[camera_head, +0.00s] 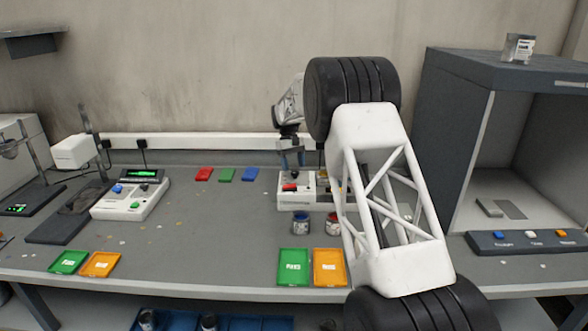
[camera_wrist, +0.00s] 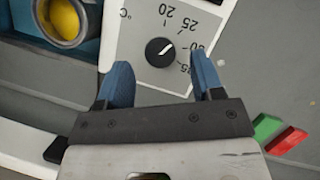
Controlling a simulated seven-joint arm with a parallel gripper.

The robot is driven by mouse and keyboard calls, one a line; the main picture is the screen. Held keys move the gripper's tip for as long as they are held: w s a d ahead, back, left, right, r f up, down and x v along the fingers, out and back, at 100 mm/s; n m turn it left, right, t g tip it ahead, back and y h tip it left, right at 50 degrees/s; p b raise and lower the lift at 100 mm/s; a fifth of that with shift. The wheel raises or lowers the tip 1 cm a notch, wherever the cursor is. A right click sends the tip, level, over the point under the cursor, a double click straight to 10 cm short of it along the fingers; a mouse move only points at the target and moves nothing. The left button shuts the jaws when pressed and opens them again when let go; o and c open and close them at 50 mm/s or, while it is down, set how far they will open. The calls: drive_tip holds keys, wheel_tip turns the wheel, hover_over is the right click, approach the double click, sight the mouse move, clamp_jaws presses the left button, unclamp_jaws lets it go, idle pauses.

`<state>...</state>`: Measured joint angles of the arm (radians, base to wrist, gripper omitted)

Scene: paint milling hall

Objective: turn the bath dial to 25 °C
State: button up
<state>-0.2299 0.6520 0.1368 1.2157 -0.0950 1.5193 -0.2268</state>
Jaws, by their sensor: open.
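The bath dial (camera_wrist: 160,52) is a round black knob with a white pointer line on a white panel (camera_wrist: 140,72). Printed numbers around it include 20 and 25; the others are partly blurred or hidden. The line slants from lower left to upper right, roughly toward the 25 side, but I cannot tell its exact reading. My gripper (camera_wrist: 160,62) is open, with blue fingertips on either side of the knob in the wrist view. I cannot tell whether they touch it. In the head view my gripper (camera_head: 291,160) hangs over the white bath unit (camera_head: 312,199), partly hidden by my arm.
A yellow-filled round pot (camera_wrist: 66,20) sits beside the panel. Two small paint tins (camera_head: 301,224) stand before the unit. Green (camera_head: 293,267) and orange (camera_head: 329,267) trays lie at the front edge. A grey booth (camera_head: 440,130) stands right; a white instrument (camera_head: 130,199) stands left.

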drive_tip(key=shift+v, duration=2.9)
drive_tip(key=s+d+r+m+t, duration=0.1)
drive_tip(key=s+d+r, duration=0.45)
drive_tip(key=s, duration=0.45)
drive_tip(key=s+d+r+m+t+y, duration=0.1)
drive_tip(key=s+d+r, duration=0.45)
drive_tip(key=s, duration=0.55)
drive_tip(key=s+d+r+m+t, duration=0.1)
drive_tip(key=s+d+r, duration=0.4)
drive_tip(key=s, duration=0.5)
drive_tip(key=s+d+f+m+t, duration=0.1)
drive_tip(key=s+d+f, duration=0.1)
drive_tip(key=s, duration=1.1)
drive_tip(key=s+d+f+m+t, duration=0.1)
drive_tip(key=s+f, duration=0.3)
drive_tip(key=s, duration=0.9)
drive_tip(key=s+d+f+t, duration=0.1)
drive_tip(key=s+d+f, duration=0.2)
drive_tip(key=s, duration=1)
drive_tip(key=shift+d+m+y, duration=0.3)
drive_tip(key=shift+m+y, duration=0.1)
